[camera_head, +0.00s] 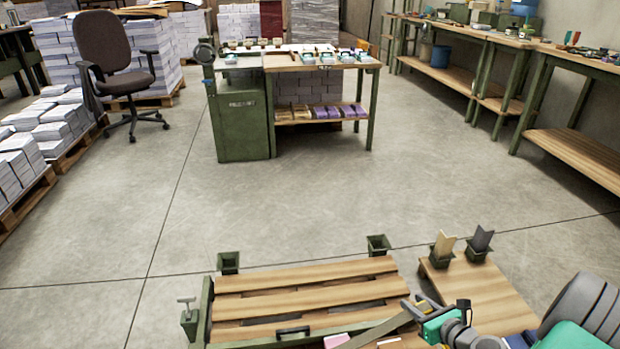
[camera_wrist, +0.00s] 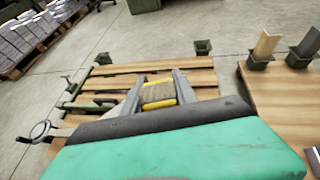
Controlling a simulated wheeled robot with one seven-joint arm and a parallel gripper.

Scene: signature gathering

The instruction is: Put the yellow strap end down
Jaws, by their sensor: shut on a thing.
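The yellow strap end (camera_wrist: 158,103) shows in the wrist view as a short beige piece with yellow edges. It sits between the two grey fingers of my gripper (camera_wrist: 158,92), which is shut on it. The gripper holds it over the slatted wooden bed (camera_wrist: 200,77), which also shows in the head view (camera_head: 300,282).
Green metal sockets (camera_head: 228,262) stand at the bed's far corners. A wooden side surface (camera_head: 480,298) at the right carries two upright pieces in sockets (camera_head: 442,250). A pink item (camera_head: 337,341) lies at the near edge. A green workbench (camera_head: 240,125) stands beyond clear floor.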

